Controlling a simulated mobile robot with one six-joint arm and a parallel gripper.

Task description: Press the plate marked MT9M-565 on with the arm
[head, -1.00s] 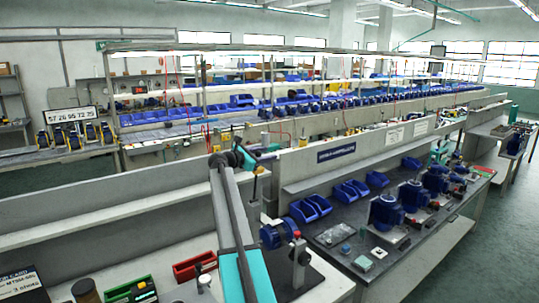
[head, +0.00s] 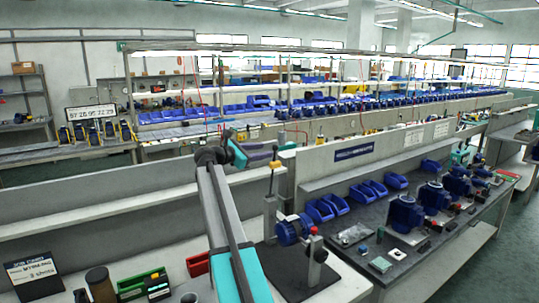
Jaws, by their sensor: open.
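A dark job card stand (head: 35,275) at the lower left carries a white label with small print that seems to read MT9M-565. I cannot make out the plate itself. A blue motor-like unit (head: 290,231) sits in a fixture on a dark mat on the near bench. A grey post with a red knob (head: 313,231) stands in front of it, and an upright with an orange part (head: 274,165) stands behind. My arm reaches up from the bottom centre. My gripper (head: 268,152) is small at its far end, near the top of that upright, open, its fingers hard to make out.
A dark bench (head: 400,250) on the right holds blue bins and several blue motors. A low grey partition (head: 100,205) runs behind the near bench.

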